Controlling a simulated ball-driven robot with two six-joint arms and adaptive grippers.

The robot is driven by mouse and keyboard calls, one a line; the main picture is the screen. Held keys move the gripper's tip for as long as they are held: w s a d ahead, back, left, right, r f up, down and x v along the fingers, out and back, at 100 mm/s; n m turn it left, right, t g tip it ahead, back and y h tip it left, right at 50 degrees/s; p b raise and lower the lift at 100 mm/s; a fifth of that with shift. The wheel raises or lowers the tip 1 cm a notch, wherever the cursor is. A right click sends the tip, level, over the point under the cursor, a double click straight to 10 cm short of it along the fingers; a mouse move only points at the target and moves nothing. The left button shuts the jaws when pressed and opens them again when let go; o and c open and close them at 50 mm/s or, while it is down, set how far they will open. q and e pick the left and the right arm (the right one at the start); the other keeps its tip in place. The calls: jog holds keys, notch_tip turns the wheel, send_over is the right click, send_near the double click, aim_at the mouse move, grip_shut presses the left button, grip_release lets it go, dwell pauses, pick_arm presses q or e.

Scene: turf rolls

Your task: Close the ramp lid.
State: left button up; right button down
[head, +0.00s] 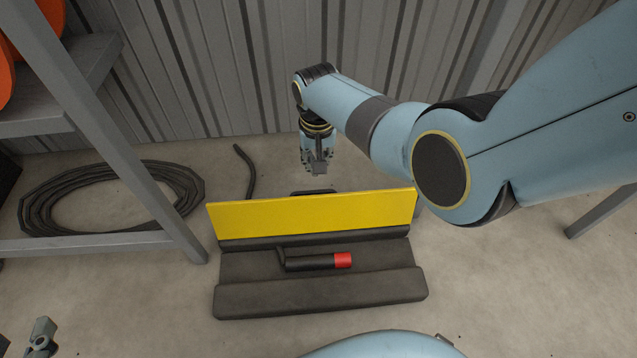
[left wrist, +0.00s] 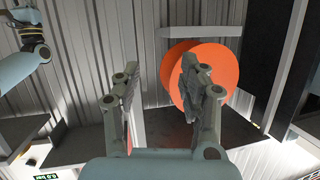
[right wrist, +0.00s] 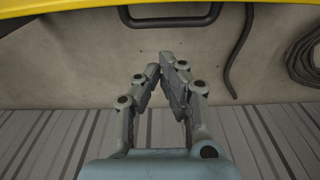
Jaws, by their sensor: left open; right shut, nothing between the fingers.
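The ramp lid (head: 312,214) is a yellow panel standing raised along the back of a dark case (head: 320,293). A black tool with a red end (head: 342,260) lies in the open case. My right gripper (head: 318,172) is shut and empty, beyond the lid and near the wall, apart from it. In the right wrist view my right gripper's tips (right wrist: 165,62) point toward a black handle (right wrist: 172,20) beside the lid's yellow edge (right wrist: 60,10). My left gripper (head: 42,335) is at the lower left, far from the lid. The left wrist view shows its fingers (left wrist: 158,80) open and empty.
A grey shelf frame (head: 120,150) stands at left, with orange discs (left wrist: 210,80). A corrugated wall (head: 230,60) closes the back.

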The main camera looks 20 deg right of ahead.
aim_at(319, 191)
jog(key=s+f+b, duration=0.1)
jog(key=s+a+f+b, duration=0.1)
jog(key=shift+s+f, duration=0.35)
pick_arm(q)
jog(key=w+d+r+m+t+h, duration=0.1)
jog(key=w+r+t, duration=0.2)
jog(key=r, duration=0.4)
jog(key=w+r+t+h, duration=0.1)
jog(key=w+r+t, duration=0.2)
jog(key=r, duration=0.5)
jog(key=shift+w+d+r+m+t, duration=0.2)
jog(key=shift+d+m+t, duration=0.2)
jog(key=shift+t, duration=0.4)
pick_arm(e)
jog(key=shift+s+r, duration=0.15)
jog(key=shift+s, duration=0.25)
pick_arm(q)
jog(key=shift+a, duration=0.1)
